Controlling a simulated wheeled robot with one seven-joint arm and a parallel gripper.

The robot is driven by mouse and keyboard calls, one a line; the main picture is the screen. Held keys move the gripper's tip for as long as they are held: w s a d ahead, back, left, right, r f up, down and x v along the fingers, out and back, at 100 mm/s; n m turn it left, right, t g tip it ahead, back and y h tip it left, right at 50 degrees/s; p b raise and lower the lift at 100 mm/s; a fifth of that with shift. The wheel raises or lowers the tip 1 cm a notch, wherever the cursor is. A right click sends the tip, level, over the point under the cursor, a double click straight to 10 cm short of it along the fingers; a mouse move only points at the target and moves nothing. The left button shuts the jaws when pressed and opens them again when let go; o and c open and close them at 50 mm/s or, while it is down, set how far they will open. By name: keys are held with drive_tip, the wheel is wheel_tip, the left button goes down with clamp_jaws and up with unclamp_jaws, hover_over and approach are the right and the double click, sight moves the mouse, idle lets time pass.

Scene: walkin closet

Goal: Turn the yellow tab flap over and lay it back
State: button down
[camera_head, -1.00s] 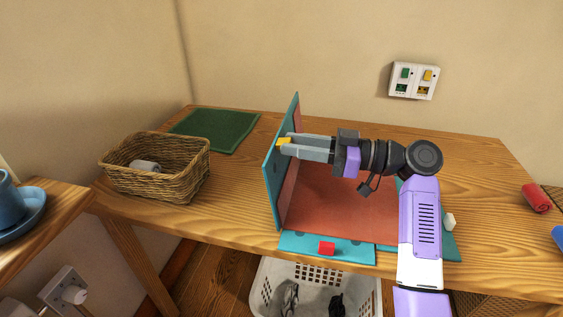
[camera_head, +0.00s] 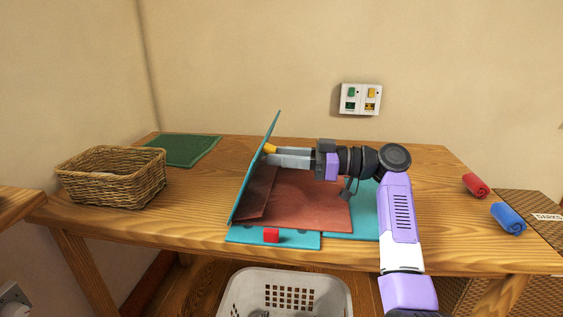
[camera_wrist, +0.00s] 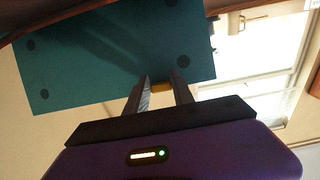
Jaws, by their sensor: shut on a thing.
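The yellow tab (camera_head: 269,148) is at the edge of a raised flap (camera_head: 248,177), which is teal on its outer face and reddish inside. The flap stands at the left of the reddish panel (camera_head: 310,200) and tilts right over it. My gripper (camera_head: 268,157) is shut on the yellow tab, reaching in from the right. In the wrist view, the tab (camera_wrist: 161,87) sits between my fingertips (camera_wrist: 161,84), with the flap's teal, dark-dotted face (camera_wrist: 120,55) behind. A front teal flap (camera_head: 300,240) with a red tab (camera_head: 271,235) lies flat on the table.
A wicker basket (camera_head: 110,185) and a green mat (camera_head: 185,150) are on the table's left. Red (camera_head: 476,185) and blue (camera_head: 508,217) rolled cloths lie at the right. A white laundry basket (camera_head: 287,292) stands below the front edge. A switch plate (camera_head: 361,99) is on the wall.

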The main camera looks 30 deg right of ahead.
drive_tip(key=shift+f, duration=0.55)
drive_tip(key=c, duration=1.3)
unclamp_jaws()
drive_tip(key=shift+w, duration=0.1)
drive_tip(key=shift+o, duration=1.1)
drive_tip(key=shift+r, duration=0.2)
drive_tip(key=v, duration=0.7)
drive_tip(key=shift+s+d+p, duration=0.25)
drive_tip(key=shift+p, duration=0.15)
